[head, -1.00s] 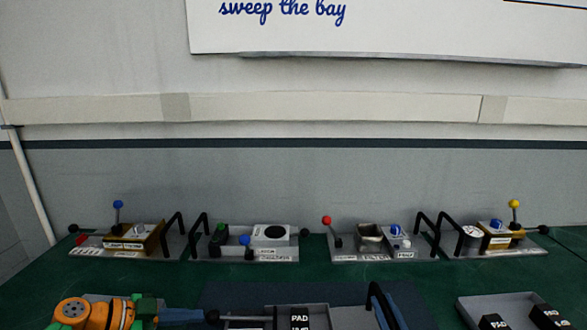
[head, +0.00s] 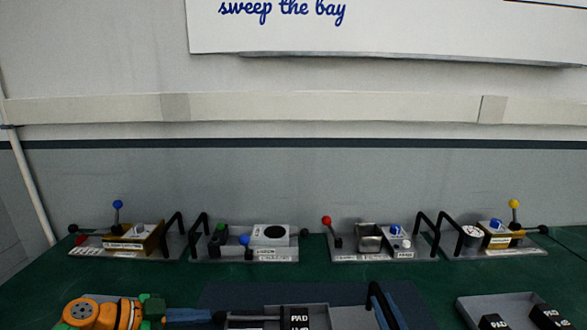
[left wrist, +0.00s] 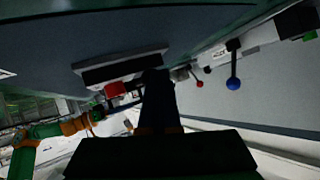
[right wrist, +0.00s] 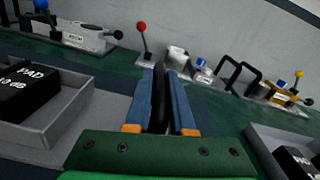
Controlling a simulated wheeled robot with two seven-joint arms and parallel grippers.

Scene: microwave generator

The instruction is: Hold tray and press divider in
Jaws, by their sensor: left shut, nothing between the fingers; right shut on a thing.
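The grey tray (head: 262,324) is at the bottom middle of the head view, cut off by the edge. It holds a black block marked PAD (head: 300,317), also seen in the right wrist view (right wrist: 28,88). My right gripper (right wrist: 160,92) is shut on a black upright handle (right wrist: 159,75), which shows as an arch (head: 376,296) at the tray's right in the head view. My left gripper (head: 206,316) is shut and empty at the tray's left. Its tip meets a black knob (head: 220,318) with a thin rod (head: 252,319) running right. I cannot tell which piece is the divider.
A second grey tray with black PAD blocks (head: 492,322) stands at the right. Several devices with levers and black handles, such as one with a red knob (head: 327,221), line the back of the green bench (head: 310,270). Open bench lies between.

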